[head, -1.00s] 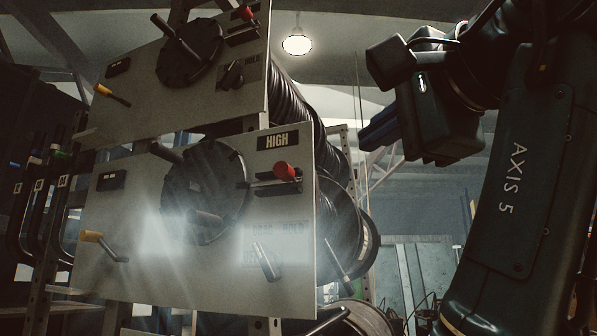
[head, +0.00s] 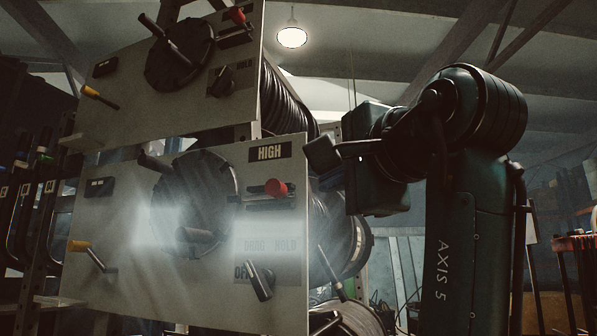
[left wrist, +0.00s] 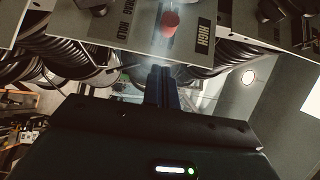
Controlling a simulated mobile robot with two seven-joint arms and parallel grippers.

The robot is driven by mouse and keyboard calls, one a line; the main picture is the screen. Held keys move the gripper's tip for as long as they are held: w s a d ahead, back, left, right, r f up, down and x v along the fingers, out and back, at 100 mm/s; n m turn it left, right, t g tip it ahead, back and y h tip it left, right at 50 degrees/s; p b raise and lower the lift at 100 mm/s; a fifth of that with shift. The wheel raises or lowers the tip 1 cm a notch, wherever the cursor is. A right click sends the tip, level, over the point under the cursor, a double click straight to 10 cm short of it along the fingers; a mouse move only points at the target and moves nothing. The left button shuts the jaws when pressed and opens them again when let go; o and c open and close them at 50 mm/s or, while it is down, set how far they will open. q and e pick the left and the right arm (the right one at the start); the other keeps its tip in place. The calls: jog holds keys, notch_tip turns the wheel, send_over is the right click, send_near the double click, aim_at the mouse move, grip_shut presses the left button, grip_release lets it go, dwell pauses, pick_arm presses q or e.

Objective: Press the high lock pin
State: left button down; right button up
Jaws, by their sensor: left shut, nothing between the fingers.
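The lower grey panel is labelled HIGH (head: 270,152). Its red-knobbed pin (head: 277,187) sticks out below the label at the right side, on a dark slotted fitting. The red knob also shows at the top of the left wrist view (left wrist: 169,24). My left gripper (head: 328,181) is to the right of the panel's right edge, pointing left towards it. In the left wrist view, the fingers (left wrist: 160,72) are closed together, empty and apart from the red knob. My right gripper is not in view.
Hose coils (head: 340,230) lie behind the panels.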

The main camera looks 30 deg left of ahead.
aim_at(286, 191)
pick_arm(q)
jog(key=a+p, duration=0.1)
jog(key=a, duration=0.4)
jog(key=shift+a, duration=0.25)
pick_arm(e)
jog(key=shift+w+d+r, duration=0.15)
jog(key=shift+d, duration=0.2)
